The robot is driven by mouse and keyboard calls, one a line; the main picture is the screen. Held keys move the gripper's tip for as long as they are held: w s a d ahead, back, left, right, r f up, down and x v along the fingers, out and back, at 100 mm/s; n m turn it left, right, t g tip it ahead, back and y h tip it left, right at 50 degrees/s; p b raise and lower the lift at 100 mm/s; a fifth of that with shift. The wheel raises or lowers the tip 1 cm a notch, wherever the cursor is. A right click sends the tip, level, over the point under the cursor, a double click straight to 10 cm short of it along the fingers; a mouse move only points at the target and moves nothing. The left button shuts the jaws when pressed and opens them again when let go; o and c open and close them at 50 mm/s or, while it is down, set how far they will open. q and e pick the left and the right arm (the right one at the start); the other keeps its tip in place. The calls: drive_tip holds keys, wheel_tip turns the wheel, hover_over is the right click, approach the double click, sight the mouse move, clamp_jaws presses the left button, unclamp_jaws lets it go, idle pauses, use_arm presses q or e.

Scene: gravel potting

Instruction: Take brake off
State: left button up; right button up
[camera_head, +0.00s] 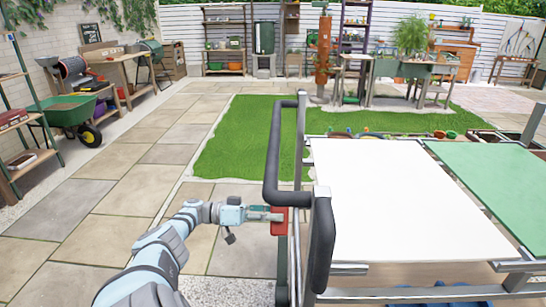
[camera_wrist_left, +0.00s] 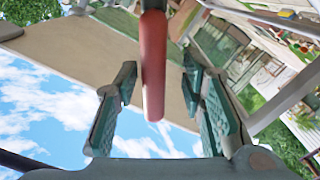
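The cart (camera_head: 330,220) has a black bent handle bar (camera_head: 273,150) on its left side. A red brake lever (camera_head: 281,224) sits on the cart's frame below the handle. In the left wrist view the brake lever (camera_wrist_left: 153,70) is a rounded red bar hanging between my fingers. My left gripper (camera_head: 268,214) is at the lever. Its two green-grey fingers are apart, with a gap visible on each side of the lever. My right gripper is not in view.
A white panel (camera_head: 400,200) and a green panel (camera_head: 500,180) lie on the cart top. Paving (camera_head: 130,170) is clear at the left. A green wheelbarrow (camera_head: 70,112) stands by the left wall. Grass (camera_head: 240,150) lies beyond, with benches and shelves behind.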

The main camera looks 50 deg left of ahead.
use_arm(q)
drive_tip(key=shift+r, duration=0.2)
wheel_tip(320, 180, up, 9)
drive_tip(key=shift+r, duration=0.35)
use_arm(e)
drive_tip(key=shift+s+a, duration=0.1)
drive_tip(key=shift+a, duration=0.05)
